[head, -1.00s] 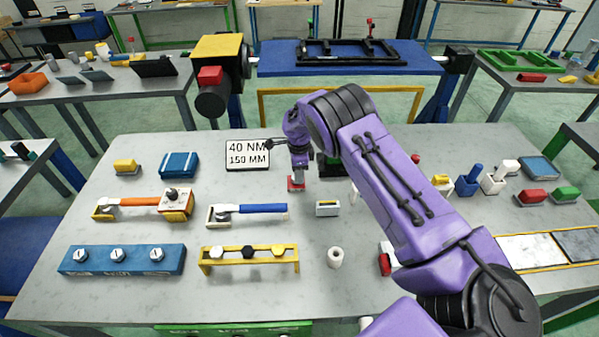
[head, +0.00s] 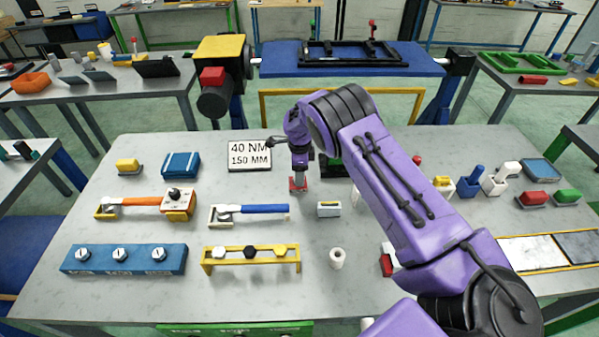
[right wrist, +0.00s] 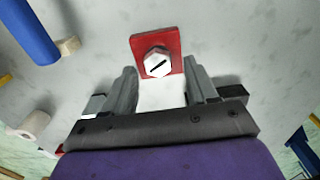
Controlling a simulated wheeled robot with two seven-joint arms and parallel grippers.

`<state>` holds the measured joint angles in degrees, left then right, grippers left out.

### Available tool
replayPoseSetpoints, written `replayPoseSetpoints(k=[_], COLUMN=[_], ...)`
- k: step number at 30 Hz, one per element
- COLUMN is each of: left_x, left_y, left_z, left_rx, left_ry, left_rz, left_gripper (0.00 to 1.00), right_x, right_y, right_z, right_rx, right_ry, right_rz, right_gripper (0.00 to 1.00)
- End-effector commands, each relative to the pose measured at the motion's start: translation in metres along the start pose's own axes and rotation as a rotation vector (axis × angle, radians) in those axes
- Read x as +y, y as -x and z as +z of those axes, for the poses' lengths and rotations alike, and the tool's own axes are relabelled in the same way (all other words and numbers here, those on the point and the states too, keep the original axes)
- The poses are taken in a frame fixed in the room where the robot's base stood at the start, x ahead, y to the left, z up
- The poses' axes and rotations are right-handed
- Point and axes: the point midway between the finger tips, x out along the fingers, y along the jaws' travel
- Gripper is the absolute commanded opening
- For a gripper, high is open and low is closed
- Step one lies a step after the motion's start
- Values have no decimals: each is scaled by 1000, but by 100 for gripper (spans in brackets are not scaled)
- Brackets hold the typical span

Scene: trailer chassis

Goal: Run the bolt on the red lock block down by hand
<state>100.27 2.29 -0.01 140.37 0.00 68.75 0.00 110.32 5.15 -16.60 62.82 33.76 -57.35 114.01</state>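The red lock block (head: 305,186) sits on the grey bench, below my right gripper (head: 299,178). It also shows in the right wrist view (right wrist: 140,44) as a red plate. A silver hex bolt (right wrist: 158,63) with a dark line across its head is on the block. My right gripper (right wrist: 163,80) is open, with its fingers apart on either side of the view toward the bolt. The bolt head appears just beyond the fingertips, and I see no finger closed on it. A pale surface shows between the fingers. My left gripper is not in view.
A 40 NM, 150 MM sign (head: 249,155) stands behind left. A blue-handled tool (head: 258,209) lies left, a small grey-yellow block (head: 328,209) in front. A yellow rack (head: 250,260) and white roll (head: 337,258) are nearer. My right arm hides part of the bench.

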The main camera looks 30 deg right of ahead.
Motion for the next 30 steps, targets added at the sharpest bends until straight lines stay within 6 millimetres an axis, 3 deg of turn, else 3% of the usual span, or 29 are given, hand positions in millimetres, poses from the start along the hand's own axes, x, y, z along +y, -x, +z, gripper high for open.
replayPoseSetpoints(k=[5, 18, 30], left_x=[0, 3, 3], left_y=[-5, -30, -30], left_z=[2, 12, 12], left_rx=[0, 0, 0], left_ry=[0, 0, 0], left_rz=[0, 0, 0], left_gripper=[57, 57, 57], right_x=[0, 0, 1], right_y=[6, 97, 106], right_z=[0, 2, 2], right_rx=[1, 0, 2], right_ry=[1, 1, 1], right_rz=[1, -3, 0], right_gripper=[57, 57, 57])
